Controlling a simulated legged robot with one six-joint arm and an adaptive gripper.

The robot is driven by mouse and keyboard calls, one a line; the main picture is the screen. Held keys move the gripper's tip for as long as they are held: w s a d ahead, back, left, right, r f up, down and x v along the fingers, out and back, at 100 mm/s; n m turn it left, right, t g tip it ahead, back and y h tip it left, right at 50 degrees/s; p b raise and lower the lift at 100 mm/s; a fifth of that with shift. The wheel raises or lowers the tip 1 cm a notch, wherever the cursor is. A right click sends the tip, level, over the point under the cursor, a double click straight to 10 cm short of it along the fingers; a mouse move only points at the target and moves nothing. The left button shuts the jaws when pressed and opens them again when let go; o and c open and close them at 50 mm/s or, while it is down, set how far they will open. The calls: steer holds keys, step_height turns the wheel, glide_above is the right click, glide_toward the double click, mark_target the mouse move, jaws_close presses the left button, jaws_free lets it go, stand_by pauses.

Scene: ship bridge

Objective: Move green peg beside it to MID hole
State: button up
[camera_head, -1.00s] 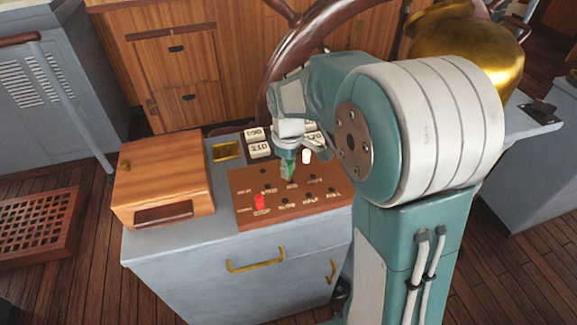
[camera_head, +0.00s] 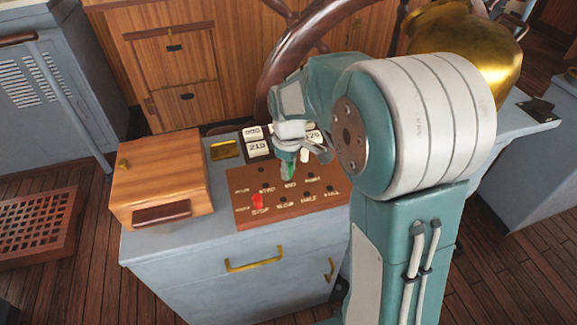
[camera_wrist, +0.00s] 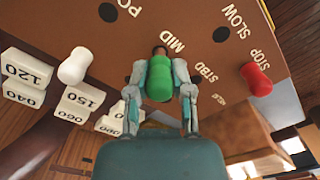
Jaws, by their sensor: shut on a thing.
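My gripper (camera_wrist: 160,98) is shut on the green peg (camera_wrist: 159,78), one finger on each side of it. The peg's dark lower end meets or hovers just over the brown board (camera_wrist: 150,25) beside the MID label (camera_wrist: 172,42); I cannot tell whether it is in the hole. The MID hole is hidden behind the peg. In the head view the green peg (camera_head: 287,170) hangs under my gripper (camera_head: 289,160) at the board's upper row. A red peg (camera_head: 258,201) stands at STOP, also in the wrist view (camera_wrist: 257,78).
A white peg (camera_head: 304,156) stands behind the board, near number tiles (camera_head: 259,149). A wooden box (camera_head: 161,180) sits left on the grey console (camera_head: 220,240). The ship's wheel (camera_head: 283,60) rises behind. Other holes on the board are empty.

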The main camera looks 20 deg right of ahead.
steer(key=shift+f, duration=0.7)
stand_by(0.3)
steer(key=o, duration=0.8)
steer(key=shift+r, duration=0.15)
steer(key=shift+r, duration=3.4)
